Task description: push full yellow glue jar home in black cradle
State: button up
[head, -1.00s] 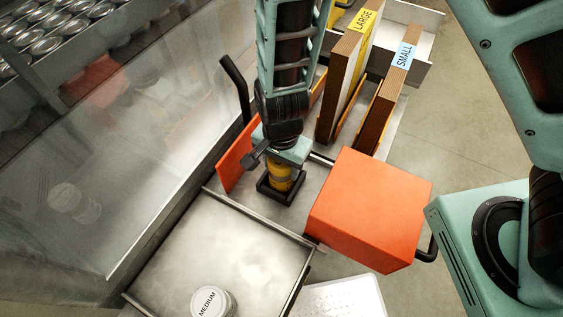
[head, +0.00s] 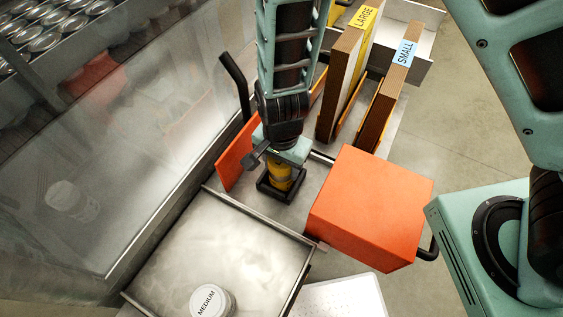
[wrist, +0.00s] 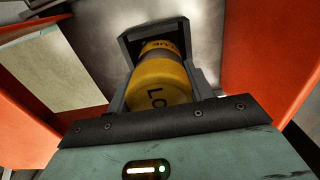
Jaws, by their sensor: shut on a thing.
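The yellow glue jar (head: 281,178) stands inside the black cradle (head: 266,193) on the grey deck. My gripper (head: 283,166) is above it, pointing down, and hides the jar's top. In the wrist view the jar (wrist: 162,80) shows yellow with a darker band and part of its lettering. The cradle frame (wrist: 128,48) surrounds its far end. My gripper (wrist: 158,92) is shut on the jar, with dark fingers along both sides. Whether the jar touches the cradle's bottom is hidden.
An orange block (head: 370,205) stands close right of the cradle, and an orange panel (head: 236,158) stands left. Boards marked LARGE (head: 345,85) and SMALL (head: 390,95) stand behind. A metal tray (head: 215,250) with a white MEDIUM container (head: 211,300) lies in front.

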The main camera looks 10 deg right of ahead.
jog(key=shift+f, duration=0.1)
dwell(0.3)
jog(key=o, duration=1.7)
jog(key=shift+r+p, duration=4.35)
jog(key=shift+r, duration=0.2)
